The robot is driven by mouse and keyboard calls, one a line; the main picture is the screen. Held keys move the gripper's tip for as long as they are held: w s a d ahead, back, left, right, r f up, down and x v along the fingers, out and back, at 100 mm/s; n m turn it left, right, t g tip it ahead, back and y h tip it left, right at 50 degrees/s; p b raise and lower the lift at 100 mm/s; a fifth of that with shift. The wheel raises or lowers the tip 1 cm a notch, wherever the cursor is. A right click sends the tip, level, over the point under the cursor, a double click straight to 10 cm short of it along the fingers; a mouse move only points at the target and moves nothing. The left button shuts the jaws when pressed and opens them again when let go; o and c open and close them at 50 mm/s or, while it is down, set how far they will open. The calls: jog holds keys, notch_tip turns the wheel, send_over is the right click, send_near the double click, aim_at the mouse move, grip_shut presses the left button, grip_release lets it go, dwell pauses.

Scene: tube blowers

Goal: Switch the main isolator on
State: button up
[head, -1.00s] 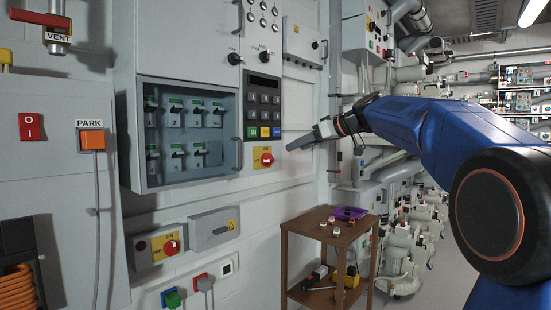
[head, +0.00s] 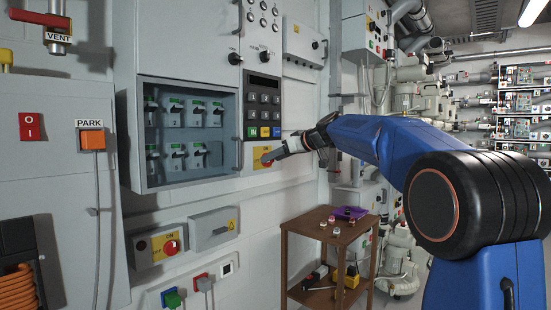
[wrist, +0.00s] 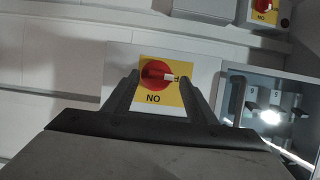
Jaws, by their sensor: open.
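A red rotary isolator knob (wrist: 153,75) sits on a yellow plate (wrist: 180,64) on the cabinet face, below the keypad. In the wrist view the plate and its "ON" lettering appear upside down, and a pale mark on the knob's grip bar points to the right. My gripper (wrist: 160,80) is open, with one finger on each side of the knob; I cannot tell whether they touch it. In the head view my gripper (head: 270,157) reaches the yellow plate (head: 257,154) and partly hides the knob.
A second red rotary switch (head: 170,248) on a yellow plate is lower on the wall, beside a grey lever box (head: 213,229). A glazed breaker box (head: 185,135) is left of the keypad (head: 263,105). A brown side table (head: 325,232) stands below my arm.

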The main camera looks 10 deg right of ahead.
jog(key=shift+c, duration=0.2)
jog(key=c, duration=1)
jog(key=shift+w+d+f+m+g+y, duration=0.25)
jog(key=shift+m+y, duration=1)
jog(key=shift+m, duration=1)
jog(key=shift+w+d+f+m+g+y, duration=0.15)
jog(key=shift+d+m+y, duration=0.25)
jog(key=shift+m+y, duration=1.3)
jog(key=shift+w+d+f+m+g+y, duration=0.25)
jog(key=shift+m+y, duration=0.5)
jog(key=shift+m, duration=2)
jog(key=shift+r, duration=0.1)
